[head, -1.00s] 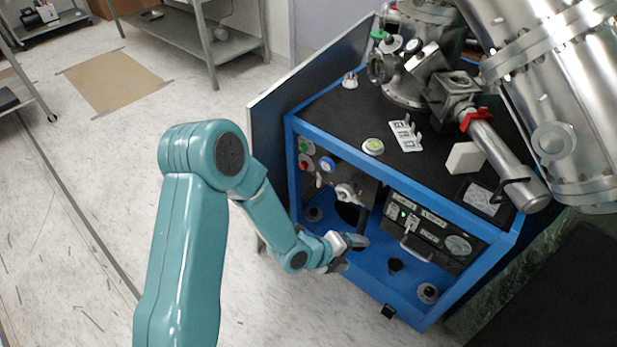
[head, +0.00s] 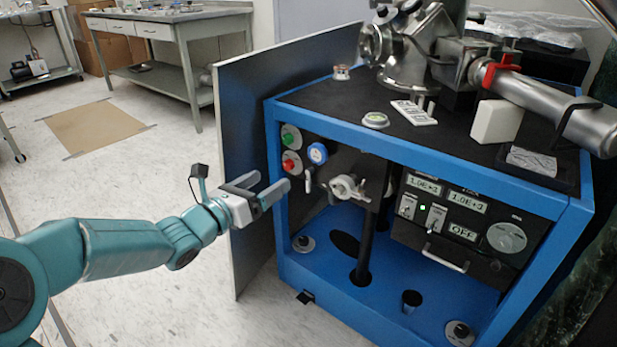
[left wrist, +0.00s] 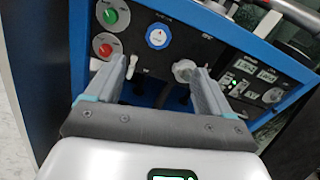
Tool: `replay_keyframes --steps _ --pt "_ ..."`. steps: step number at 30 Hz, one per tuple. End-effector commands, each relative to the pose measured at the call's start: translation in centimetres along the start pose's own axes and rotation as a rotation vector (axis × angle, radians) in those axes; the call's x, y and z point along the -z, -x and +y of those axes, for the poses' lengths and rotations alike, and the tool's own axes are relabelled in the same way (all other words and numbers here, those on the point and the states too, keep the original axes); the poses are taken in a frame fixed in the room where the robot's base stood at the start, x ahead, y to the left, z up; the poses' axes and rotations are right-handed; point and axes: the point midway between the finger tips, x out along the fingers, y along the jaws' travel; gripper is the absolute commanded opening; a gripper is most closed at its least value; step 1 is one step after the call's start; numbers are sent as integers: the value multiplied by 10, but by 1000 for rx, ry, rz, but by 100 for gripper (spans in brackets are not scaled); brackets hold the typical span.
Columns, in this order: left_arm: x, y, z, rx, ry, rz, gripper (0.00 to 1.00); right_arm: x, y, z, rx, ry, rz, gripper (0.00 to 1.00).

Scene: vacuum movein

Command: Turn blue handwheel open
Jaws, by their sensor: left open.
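The blue handwheel (head: 317,153) is a small round blue knob with a pale centre on the dark front panel of the blue cabinet (head: 430,168). It also shows in the left wrist view (left wrist: 158,37), above and beyond the fingers. My left gripper (head: 268,188) is open and empty, in front of the panel, left of and a little below the handwheel. In the left wrist view its fingers (left wrist: 160,85) point toward the panel, apart from the handwheel. My right gripper is not in view.
A green button (head: 290,138) and a red button (head: 291,163) sit left of the handwheel. A silver valve knob (head: 345,188) is to its right. An open door panel (head: 235,130) stands left of the cabinet. Metal pipes (head: 545,105) lie on top.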

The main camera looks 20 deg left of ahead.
Motion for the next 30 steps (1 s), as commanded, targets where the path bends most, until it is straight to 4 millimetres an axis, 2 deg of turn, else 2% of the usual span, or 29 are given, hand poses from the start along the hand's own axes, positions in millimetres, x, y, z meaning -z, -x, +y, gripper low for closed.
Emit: replay_keyframes --steps 1,5,8,21,25,30 --pt "7 -1 2 -1 0 0 82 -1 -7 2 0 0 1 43" --pt "7 -10 1 1 1 1 82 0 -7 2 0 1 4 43" --pt "8 -27 1 1 3 2 82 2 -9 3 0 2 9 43" --pt "7 -129 3 -4 3 2 82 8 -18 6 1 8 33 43" --pt "7 -149 3 -5 3 2 82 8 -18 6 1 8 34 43" --pt "7 -161 3 -6 4 2 82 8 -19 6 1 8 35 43"
